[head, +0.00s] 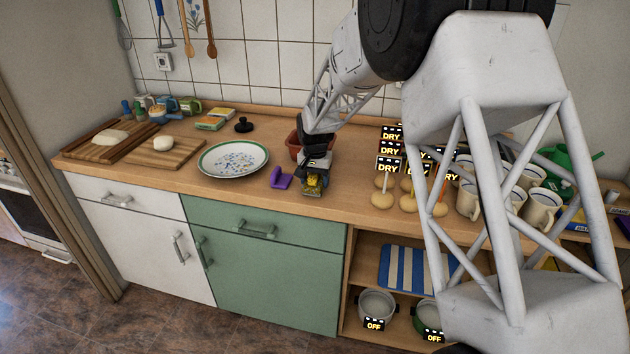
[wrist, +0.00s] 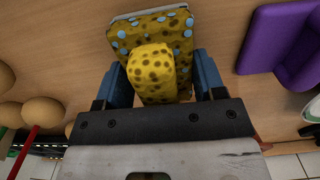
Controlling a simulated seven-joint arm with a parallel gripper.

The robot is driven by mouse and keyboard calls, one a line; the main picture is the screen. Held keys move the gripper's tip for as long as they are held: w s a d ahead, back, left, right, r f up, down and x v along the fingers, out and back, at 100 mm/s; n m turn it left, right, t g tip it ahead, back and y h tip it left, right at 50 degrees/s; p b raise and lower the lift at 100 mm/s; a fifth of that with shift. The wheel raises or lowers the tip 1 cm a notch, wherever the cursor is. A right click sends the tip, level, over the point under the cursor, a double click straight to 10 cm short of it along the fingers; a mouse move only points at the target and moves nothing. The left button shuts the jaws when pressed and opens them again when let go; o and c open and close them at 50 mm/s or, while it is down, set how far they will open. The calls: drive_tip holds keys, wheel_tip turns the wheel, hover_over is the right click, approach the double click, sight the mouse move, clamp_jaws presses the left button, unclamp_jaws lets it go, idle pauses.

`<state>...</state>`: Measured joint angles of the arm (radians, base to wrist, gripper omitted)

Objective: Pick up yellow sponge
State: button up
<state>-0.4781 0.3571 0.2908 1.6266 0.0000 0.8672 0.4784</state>
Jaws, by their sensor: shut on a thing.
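In the head view the sponge (head: 313,183) shows as a small yellow patch at the tip of my gripper (head: 314,181), near the front edge of the wooden counter (head: 250,185). I cannot tell whether the sponge touches the counter. Part of it is hidden by the gripper.
A purple object (head: 281,178) lies just left of my gripper, and a white patterned plate (head: 233,159) lies further left. A reddish-brown pot (head: 293,146) stands behind. Several round-ended sticks with DRY labels (head: 389,165) and mugs (head: 540,208) stand to the right.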

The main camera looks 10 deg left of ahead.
drive_tip(key=shift+r, duration=1.6)
drive_tip(key=shift+s+d+r, duration=0.1)
drive_tip(key=shift+s+d, duration=0.05)
drive_tip(key=shift+s, duration=0.15)
drive_tip(key=s+d, duration=0.3)
drive_tip(key=s, duration=0.4)
drive_tip(key=s+d+r, duration=0.1)
drive_tip(key=s+d, duration=0.3)
drive_tip(key=s, duration=0.2)
drive_tip(key=shift+s+r, duration=0.2)
drive_tip(key=shift+s, duration=0.15)
